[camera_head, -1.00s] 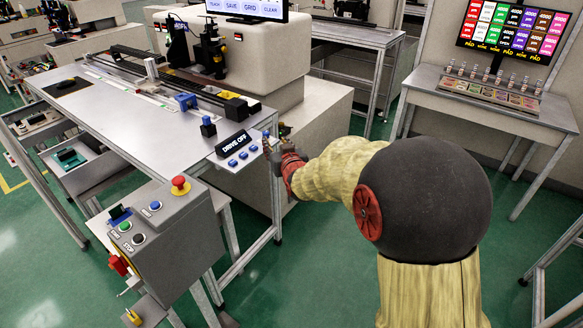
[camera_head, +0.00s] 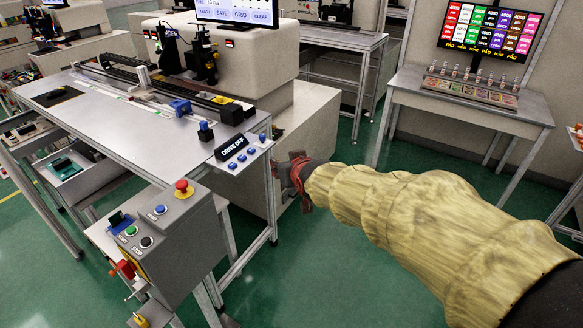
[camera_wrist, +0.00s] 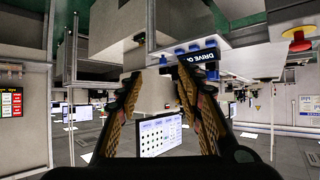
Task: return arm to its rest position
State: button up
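My gripper (camera_head: 300,178) is at the end of my yellow-sleeved arm in the head view, just right of the workbench corner. It is in mid-air and small, partly hidden by the arm. In the wrist view my gripper (camera_wrist: 162,78) shows two dark and tan fingers standing apart, with nothing held between them. That view is upside down. The rest position itself is not marked in either view.
The metal workbench (camera_head: 120,118) with a DRIVE OFF panel (camera_head: 234,145) and blue buttons is left of my gripper. A grey control box (camera_head: 170,235) with a red emergency button stands in front. A side table (camera_head: 480,112) stands at right. Green floor between is clear.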

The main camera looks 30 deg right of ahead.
jog(key=shift+s+a+r, duration=0.15)
jog(key=shift+s, duration=0.5)
jog(key=s+f+g, duration=0.4)
jog(key=s+f, duration=0.3)
jog(key=s+a+r, duration=0.2)
jog(key=s+a, duration=0.1)
jog(key=s, duration=0.4)
jog(key=s+a+r+n+g+y+p, duration=0.1)
jog(key=s+a+r, duration=0.1)
jog(key=s, duration=0.5)
jog(key=s+a+r+g, duration=0.1)
jog(key=s+a+r, duration=0.1)
jog(key=s+a, duration=0.2)
jog(key=s, duration=0.3)
jog(key=shift+y, duration=0.4)
jog(key=shift+s, duration=0.1)
jog(key=shift+c, duration=0.9)
